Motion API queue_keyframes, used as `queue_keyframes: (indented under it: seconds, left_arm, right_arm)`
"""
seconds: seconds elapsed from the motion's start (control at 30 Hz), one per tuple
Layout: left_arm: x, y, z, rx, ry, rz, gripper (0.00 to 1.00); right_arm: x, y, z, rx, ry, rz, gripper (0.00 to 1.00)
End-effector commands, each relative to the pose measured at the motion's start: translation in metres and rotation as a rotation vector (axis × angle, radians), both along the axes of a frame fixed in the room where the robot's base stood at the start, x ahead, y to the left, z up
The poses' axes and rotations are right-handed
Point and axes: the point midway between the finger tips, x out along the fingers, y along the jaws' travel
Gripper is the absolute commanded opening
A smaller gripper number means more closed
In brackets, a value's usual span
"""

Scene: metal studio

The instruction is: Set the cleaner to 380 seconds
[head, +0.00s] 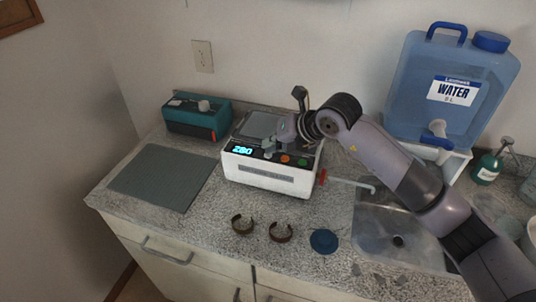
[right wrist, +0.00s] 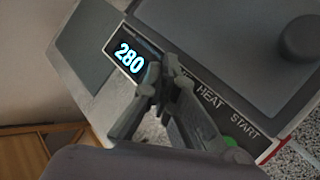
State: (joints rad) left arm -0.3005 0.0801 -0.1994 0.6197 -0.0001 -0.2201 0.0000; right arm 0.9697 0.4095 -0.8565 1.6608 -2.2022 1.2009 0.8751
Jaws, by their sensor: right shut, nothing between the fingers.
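The cleaner (head: 268,180) is a white box with a dark top panel and a grey lid, standing on the counter. Its lit display (head: 242,150) reads 280, clearer in the right wrist view (right wrist: 129,57). My right gripper (head: 270,150) is shut and empty, with its fingertips (right wrist: 162,78) at the control panel just right of the display. The fingers hide part of the panel and a label beside HEAT. I cannot tell whether they touch a button. An orange button (head: 285,158) and a green button (head: 303,162) are right of the gripper. My left gripper is out of view.
A teal device (head: 197,118) stands behind left, a grey mat (head: 163,177) lies left. Two brown rings (head: 242,224) (head: 281,232) and a blue disc (head: 323,241) lie in front. A sink (head: 385,255) and a water jug (head: 450,85) are right.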

Motion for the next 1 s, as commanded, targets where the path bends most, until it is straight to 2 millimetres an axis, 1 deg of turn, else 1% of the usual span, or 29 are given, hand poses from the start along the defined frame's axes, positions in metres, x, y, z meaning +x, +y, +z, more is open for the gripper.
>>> queue_keyframes:
  seconds: [0.33, 0.67, 1.0]
  left_arm:
    - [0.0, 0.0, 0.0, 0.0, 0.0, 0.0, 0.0]
    - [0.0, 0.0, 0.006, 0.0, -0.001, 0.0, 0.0]
    - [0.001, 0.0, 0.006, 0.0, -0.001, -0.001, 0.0]
  right_arm:
    - [0.0, 0.0, -0.001, -0.001, 0.002, 0.001, 0.0]
    - [0.0, 0.0, 0.013, 0.0, 0.001, 0.001, 0.0]
    - [0.0, 0.0, 0.015, 0.0, 0.001, 0.001, 0.0]
